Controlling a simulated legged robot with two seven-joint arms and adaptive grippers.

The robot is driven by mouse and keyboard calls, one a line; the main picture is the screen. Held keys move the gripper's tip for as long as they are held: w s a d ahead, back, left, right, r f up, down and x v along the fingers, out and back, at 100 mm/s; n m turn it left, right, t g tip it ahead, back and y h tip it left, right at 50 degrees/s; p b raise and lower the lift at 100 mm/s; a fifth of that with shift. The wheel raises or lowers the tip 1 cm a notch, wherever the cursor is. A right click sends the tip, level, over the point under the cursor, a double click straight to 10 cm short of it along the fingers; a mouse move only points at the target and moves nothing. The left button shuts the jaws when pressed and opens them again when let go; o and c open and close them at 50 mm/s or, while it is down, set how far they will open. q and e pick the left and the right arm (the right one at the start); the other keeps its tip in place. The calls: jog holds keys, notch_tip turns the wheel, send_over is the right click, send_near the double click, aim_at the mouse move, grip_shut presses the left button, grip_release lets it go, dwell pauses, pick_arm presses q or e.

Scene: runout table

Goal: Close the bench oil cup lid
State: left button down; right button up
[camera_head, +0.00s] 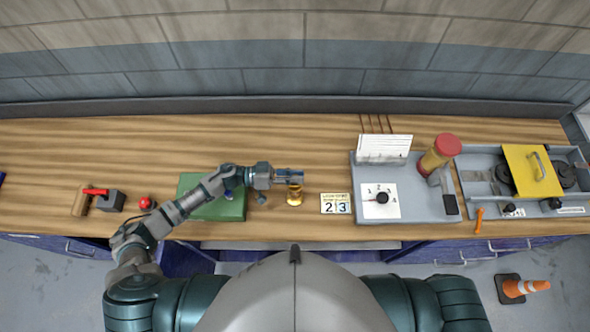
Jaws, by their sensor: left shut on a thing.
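The bench oil cup (295,197) is a small amber, brass-coloured cup standing on the wooden bench, right of a green box. My left arm reaches in from the left across the green box. My left gripper (290,177) is at the top of the cup, on its far side, and is shut on what seems to be the cup's lid. The fingers hide most of the lid, so I cannot tell its angle. My right gripper is not in view.
The green box (228,207) lies under my left forearm. A number card (335,204) sits right of the cup. A red ball (145,203) is at left.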

pick_arm(q)
jog(key=shift+s+f+m, duration=0.25)
jog(key=shift+s+m, duration=0.05)
jog(key=shift+m, duration=0.7)
jog(key=shift+s+f+m, duration=0.25)
jog(key=shift+m, duration=0.75)
jog(key=shift+r, duration=0.1)
jog(key=c, duration=1.1)
grip_release()
jog(key=shift+o, duration=0.2)
jog(key=shift+w, duration=0.1)
notch_tip(320, 180, up, 10)
jog(key=shift+f, duration=0.1)
